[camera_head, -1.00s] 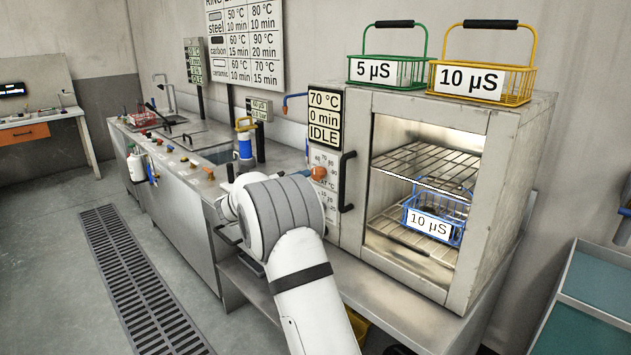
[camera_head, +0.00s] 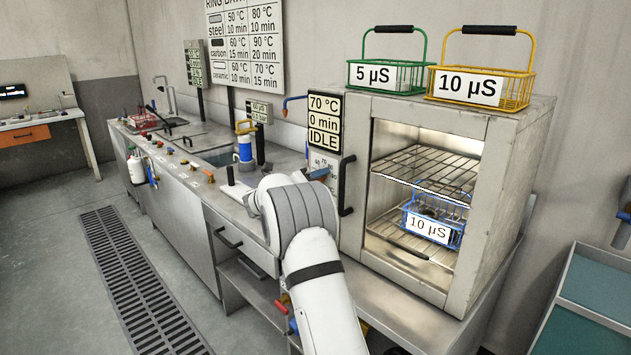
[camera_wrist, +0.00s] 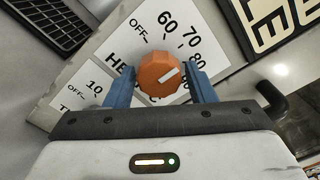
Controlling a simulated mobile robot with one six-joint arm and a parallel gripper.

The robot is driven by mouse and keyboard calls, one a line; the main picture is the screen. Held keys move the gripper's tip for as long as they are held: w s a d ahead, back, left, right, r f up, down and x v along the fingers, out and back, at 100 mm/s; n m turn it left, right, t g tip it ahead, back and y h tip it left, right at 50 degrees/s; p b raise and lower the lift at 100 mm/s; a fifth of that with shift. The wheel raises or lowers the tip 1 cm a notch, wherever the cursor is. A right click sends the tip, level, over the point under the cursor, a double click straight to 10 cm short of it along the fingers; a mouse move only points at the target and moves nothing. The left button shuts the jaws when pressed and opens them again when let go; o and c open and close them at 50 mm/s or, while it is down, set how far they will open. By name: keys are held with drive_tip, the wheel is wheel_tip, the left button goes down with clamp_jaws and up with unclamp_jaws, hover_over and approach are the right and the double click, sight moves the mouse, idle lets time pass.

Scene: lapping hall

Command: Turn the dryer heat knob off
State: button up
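The orange heat knob (camera_wrist: 160,75) is in the middle of the wrist view, on a white dial plate (camera_wrist: 143,42) marked OFF, 60, 70 and 80. Its white pointer line slants to the upper right, away from the OFF mark at upper left. My gripper (camera_wrist: 160,76) has its blue fingers on either side of the knob, with narrow gaps visible, so it looks open around it. The dryer (camera_head: 475,206) has a display (camera_head: 324,121) reading 70 °C, 0 min, IDLE.
A black handle (camera_head: 346,185) stands out just right of the dial plate. A blue basket (camera_head: 433,219) labelled 10 µS is inside the dryer. Green (camera_head: 388,74) and yellow (camera_head: 482,85) baskets stand on top. A counter with a sink extends left.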

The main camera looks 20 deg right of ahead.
drive_tip(key=c, duration=0.7)
drive_tip(key=shift+a, duration=0.15)
drive_tip(key=shift+c, duration=0.3)
